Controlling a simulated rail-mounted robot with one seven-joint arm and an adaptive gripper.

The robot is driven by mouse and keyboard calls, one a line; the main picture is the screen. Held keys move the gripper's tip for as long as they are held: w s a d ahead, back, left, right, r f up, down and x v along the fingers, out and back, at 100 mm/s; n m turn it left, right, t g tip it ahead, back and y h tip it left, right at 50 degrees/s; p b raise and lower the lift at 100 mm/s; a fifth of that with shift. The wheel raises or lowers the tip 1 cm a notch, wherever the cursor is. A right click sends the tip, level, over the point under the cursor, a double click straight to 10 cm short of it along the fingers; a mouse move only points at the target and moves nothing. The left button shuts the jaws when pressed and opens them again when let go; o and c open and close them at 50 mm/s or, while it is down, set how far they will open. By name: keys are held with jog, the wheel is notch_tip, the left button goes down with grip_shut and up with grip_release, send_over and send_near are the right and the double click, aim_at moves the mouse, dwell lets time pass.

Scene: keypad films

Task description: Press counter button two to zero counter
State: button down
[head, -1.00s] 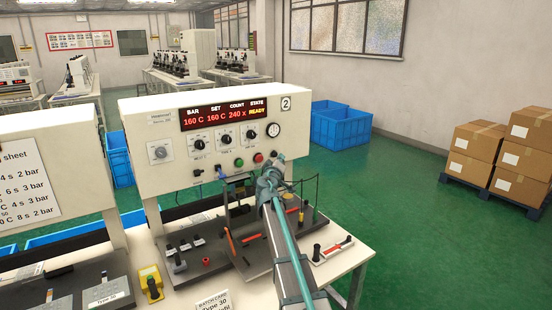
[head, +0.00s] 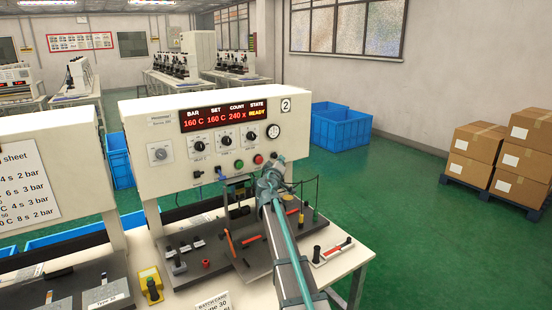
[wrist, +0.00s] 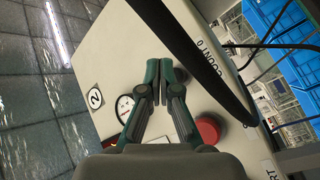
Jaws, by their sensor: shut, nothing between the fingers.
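The white machine marked 2 (head: 286,103) has a lit display (head: 222,113) reading 160 C, 160 C, COUNT 240 x and READY. Its front carries dials, a green button (head: 239,164) and a red button (head: 258,159). My gripper (wrist: 159,72) is shut and empty, its fingertips in front of the panel beside the "COUNT 0" label (wrist: 208,66) in the wrist view. A red button (wrist: 208,130) is right of the fingers there. I cannot make out a counter button; fingers and a black cable cover part of that area. In the head view my wrist hides the fingertips.
A black cable (wrist: 190,50) crosses the panel close to the fingers. A round gauge (wrist: 124,107) is left of them. Below the panel, a bench (head: 345,262) holds levers and thin posts.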

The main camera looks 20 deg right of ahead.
jog(key=shift+w+a+b, duration=0.15)
jog(key=shift+w+b, duration=0.75)
jog(key=shift+b, duration=0.15)
dwell(1.2)
jog(key=shift+s, duration=0.1)
jog(key=shift+s+b, duration=0.35)
jog(key=shift+s, duration=0.4)
jog(key=s, duration=0.2)
jog(key=s+d+b, duration=0.1)
jog(key=s, duration=0.2)
dwell(0.4)
